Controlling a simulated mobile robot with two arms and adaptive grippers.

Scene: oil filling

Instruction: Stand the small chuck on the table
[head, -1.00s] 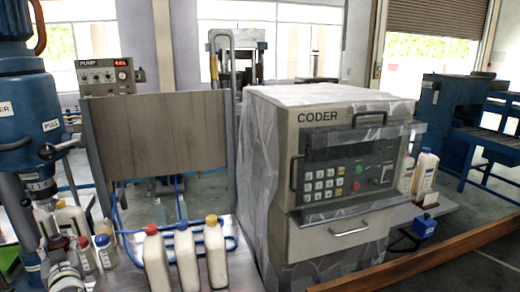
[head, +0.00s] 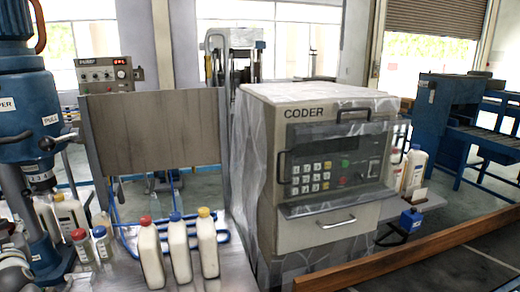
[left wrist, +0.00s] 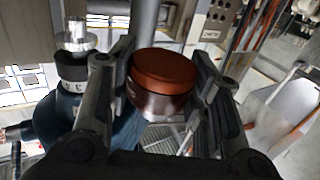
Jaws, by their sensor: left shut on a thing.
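My left gripper (left wrist: 166,95) is shut on a short round piece (left wrist: 163,78) with a red-brown end face and a shiny dark metal side, seemingly the small chuck. It sits between the two black fingers in the left wrist view. Grey gripper parts show at the lower left edge of the head view, too cut off to read clearly. The grey table (head: 105,275) fills the lower left of the head view. My right gripper is not in view.
The blue machine (head: 25,100) stands at the left. Three white bottles (head: 180,250) stand on the table, with several smaller bottles (head: 72,218) left of them. The coder (head: 330,160) stands to the right. Bare table lies in front of the white bottles.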

